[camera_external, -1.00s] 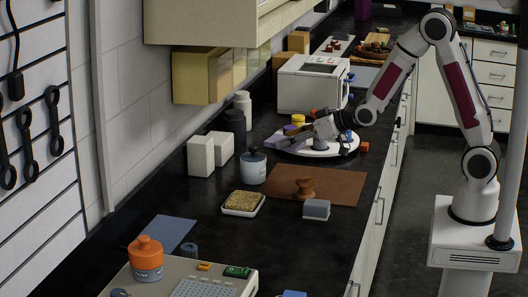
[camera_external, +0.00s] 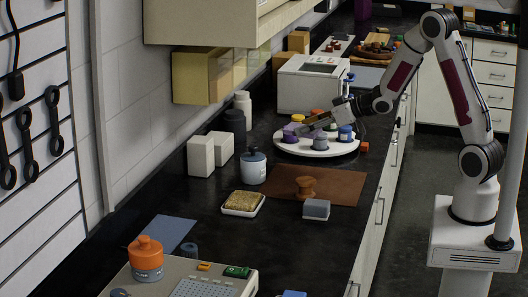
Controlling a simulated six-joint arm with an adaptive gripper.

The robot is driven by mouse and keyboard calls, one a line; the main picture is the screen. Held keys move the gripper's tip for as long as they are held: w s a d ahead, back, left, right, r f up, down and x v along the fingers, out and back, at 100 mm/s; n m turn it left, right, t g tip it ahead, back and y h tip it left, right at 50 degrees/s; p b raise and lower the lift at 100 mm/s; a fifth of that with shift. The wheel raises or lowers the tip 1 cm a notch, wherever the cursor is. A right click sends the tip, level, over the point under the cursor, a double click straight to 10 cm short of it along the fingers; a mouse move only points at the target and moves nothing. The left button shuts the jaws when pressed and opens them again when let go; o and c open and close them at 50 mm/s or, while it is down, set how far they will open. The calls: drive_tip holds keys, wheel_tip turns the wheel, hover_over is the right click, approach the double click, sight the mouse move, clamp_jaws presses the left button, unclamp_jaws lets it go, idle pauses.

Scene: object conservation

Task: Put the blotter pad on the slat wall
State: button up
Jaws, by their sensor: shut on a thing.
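The slat wall (camera_external: 38,205) stands at the far left, pale with dark horizontal grooves and black wrench-like tools hanging on it. My gripper (camera_external: 304,128) is low over the white round tray (camera_external: 318,150) in the middle of the counter, far from the slat wall. It is shut on a small purple thing (camera_external: 302,131), mostly hidden by the fingers and crowded among the jars. I cannot tell whether this is the blotter pad, or whether it touches the tray. A brown mat (camera_external: 345,190) and a blue sheet (camera_external: 170,233) lie flat on the counter.
Several small coloured jars stand on the round tray, including a blue one (camera_external: 346,133). A lidded grey jar (camera_external: 253,166), white blocks (camera_external: 201,156), a sponge dish (camera_external: 243,203) and a grey block (camera_external: 316,209) stand nearer.

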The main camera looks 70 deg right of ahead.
sight(315, 175)
drive_tip(key=shift+s+d+f+n+y, duration=0.15)
drive_tip(key=shift+s+d+n+y, duration=0.25)
drive_tip(key=shift+s+d, duration=0.15)
drive_tip(key=shift+s+a+f+n+y, duration=0.15)
drive_tip(key=shift+s+a+n+y, duration=0.05)
drive_tip(key=shift+s+n+y, duration=0.25)
drive_tip(key=shift+s+a+f+n+y, duration=0.1)
drive_tip(key=shift+a+n+y, duration=0.15)
drive_tip(key=shift+a+y, duration=0.1)
drive_tip(key=s+a+n+g+y, duration=0.1)
drive_tip(key=s+a+n+y, duration=0.1)
drive_tip(key=a, duration=0.4)
drive_tip(key=shift+f+n+y, duration=0.25)
drive_tip(key=shift+n+y, duration=0.25)
drive_tip(key=shift+y, duration=0.1)
drive_tip(key=shift+a+f, duration=0.1)
drive_tip(key=shift+f, duration=2.8)
drive_tip(key=shift+c, duration=0.2)
drive_tip(key=shift+f, duration=1.9)
